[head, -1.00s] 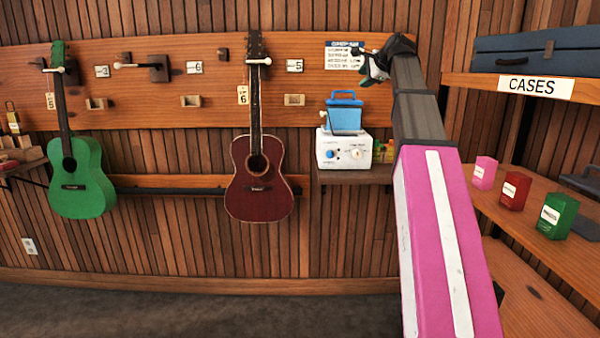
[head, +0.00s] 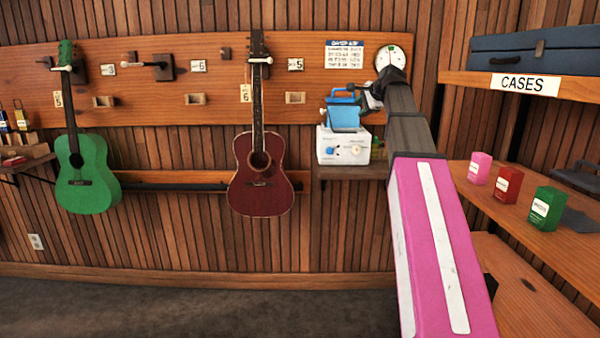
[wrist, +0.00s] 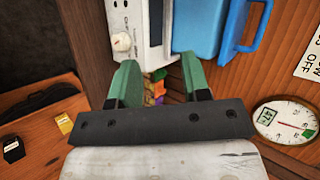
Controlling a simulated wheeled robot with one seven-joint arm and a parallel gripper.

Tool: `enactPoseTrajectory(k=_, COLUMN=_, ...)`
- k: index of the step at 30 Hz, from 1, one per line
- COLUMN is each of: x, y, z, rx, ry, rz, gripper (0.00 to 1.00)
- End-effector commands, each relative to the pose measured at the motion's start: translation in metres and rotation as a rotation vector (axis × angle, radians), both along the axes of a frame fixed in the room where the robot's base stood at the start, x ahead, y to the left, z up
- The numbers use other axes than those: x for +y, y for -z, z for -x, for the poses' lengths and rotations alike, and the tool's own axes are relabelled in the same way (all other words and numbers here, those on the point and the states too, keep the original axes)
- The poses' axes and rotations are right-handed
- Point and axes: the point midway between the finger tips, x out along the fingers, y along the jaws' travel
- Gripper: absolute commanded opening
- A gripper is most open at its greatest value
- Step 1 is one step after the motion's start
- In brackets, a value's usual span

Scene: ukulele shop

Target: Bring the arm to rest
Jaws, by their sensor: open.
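My arm reaches out over the right half of the head view. My gripper (head: 366,98) is at its far end, small and partly hidden by the dark wrist, close to the white machine (head: 342,149) with the blue box (head: 344,115) on top. In the wrist view, the two green fingers of my gripper (wrist: 162,78) stand apart with nothing held between them. Beyond them are the white machine's side (wrist: 125,30) and the blue box (wrist: 198,25). I cannot tell how far the fingertips are from these.
A round dial (head: 393,57) is on the wall just above my wrist. A red guitar (head: 258,185) and a green guitar (head: 86,180) hang left. Shelves at right hold pink (head: 479,168), red (head: 506,184) and green (head: 545,207) boxes and a blue case (head: 540,52). The floor is clear.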

Motion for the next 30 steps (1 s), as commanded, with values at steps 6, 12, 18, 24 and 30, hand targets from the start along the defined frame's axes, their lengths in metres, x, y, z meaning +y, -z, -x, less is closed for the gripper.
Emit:
enactPoseTrajectory(k=6, x=0.007, y=0.094, z=0.010, rx=0.055, ry=-0.076, rz=0.124, gripper=0.43)
enactPoseTrajectory(k=12, x=0.014, y=0.186, z=0.027, rx=0.112, ry=-0.177, rz=0.259, gripper=0.43)
enactPoseTrajectory(k=18, x=0.020, y=0.272, z=0.054, rx=0.171, ry=-0.294, rz=0.385, gripper=0.43)
enactPoseTrajectory(k=24, x=0.026, y=0.353, z=0.091, rx=0.231, ry=-0.426, rz=0.502, gripper=0.43)
enactPoseTrajectory(k=30, x=0.032, y=0.425, z=0.134, rx=0.290, ry=-0.576, rz=0.609, gripper=0.43)
